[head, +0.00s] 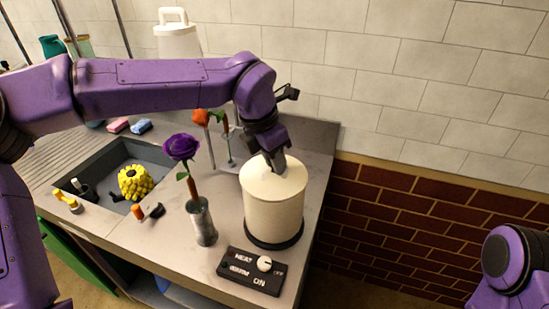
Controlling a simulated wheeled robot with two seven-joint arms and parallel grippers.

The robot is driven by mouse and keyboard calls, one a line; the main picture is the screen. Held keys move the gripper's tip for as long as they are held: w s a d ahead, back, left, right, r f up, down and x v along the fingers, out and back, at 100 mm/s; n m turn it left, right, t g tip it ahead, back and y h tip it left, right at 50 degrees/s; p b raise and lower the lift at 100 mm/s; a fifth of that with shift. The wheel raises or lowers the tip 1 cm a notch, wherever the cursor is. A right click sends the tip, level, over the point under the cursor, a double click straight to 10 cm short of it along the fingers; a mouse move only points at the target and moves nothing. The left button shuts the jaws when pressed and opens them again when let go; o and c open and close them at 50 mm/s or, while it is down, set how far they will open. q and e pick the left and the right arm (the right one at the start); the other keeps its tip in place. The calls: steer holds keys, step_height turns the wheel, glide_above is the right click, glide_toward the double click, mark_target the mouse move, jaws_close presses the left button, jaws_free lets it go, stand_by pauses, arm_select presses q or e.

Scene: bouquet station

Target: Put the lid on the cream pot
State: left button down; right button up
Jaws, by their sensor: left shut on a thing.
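The cream pot (271,218) stands upright on a dark round base near the right end of the counter. The cream lid (265,182) is at the pot's top, level with its rim; I cannot tell if a thin gap is left between them. My left gripper (275,165) points down from above and is shut on the lid, at its top middle. The fingers hide the part of the lid that they hold. Only a link of my right arm shows at the lower right; its gripper is out of view.
A purple rose (182,148) stands in a grey vase (201,222) left of the pot. A black control box (250,271) with a white knob lies in front. Behind are an orange flower (201,117) and a white lidded container (177,40). A sink (100,165) holds a yellow thing (135,182).

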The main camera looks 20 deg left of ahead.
arm_select(q)
steer(key=shift+f, duration=0.3)
steer(key=c, duration=0.8)
jaws_free()
steer(key=b+v, duration=0.1)
steer(key=v, duration=0.9)
steer(key=shift+r, duration=0.3)
